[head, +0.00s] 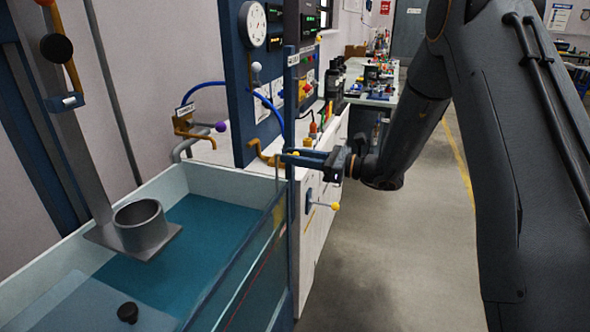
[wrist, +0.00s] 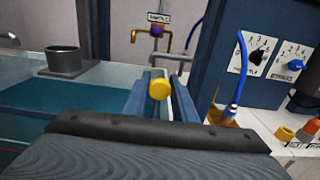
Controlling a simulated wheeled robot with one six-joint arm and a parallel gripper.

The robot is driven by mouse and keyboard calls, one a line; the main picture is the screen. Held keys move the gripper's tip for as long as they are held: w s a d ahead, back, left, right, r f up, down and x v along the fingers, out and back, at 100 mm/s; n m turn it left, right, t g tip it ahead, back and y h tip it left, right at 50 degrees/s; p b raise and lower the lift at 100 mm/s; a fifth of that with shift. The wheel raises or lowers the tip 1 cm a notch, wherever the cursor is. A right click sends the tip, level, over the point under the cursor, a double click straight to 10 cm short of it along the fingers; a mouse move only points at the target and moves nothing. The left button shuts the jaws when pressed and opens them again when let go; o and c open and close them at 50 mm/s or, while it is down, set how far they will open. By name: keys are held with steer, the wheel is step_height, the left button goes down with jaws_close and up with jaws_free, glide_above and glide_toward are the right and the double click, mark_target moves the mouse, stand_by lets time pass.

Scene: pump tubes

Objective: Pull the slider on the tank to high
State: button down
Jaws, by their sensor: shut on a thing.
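The tank (head: 165,188) has pale walls and blue-green water, at the lower left in the head view. A blue upright post (head: 291,110) with a small label at its top stands at the tank's near right corner. My gripper (head: 297,158) is level beside this post, above the tank rim, its blue fingers reaching left. In the wrist view a yellow slider knob (wrist: 159,88) sits between my two fingers (wrist: 160,100), which are shut on it. The slider's track behind the knob is mostly hidden there.
A dark blue panel (head: 240,90) with a gauge stands behind the post. A yellow-tipped lever (head: 334,206) sticks out below my gripper. A grey cup-shaped fitting (head: 139,224) is over the tank. The floor at right is free.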

steer(key=shift+r+p, duration=0.3)
steer(key=shift+r, duration=1.15)
steer(key=c, duration=1.5)
jaws_free()
steer(key=shift+o, duration=0.2)
steer(key=shift+s+d, duration=0.1)
steer(key=shift+d, duration=0.2)
steer(key=b+v, duration=0.1)
steer(key=v, duration=0.6)
steer(key=shift+b, duration=0.4)
steer(key=shift+s, duration=0.1)
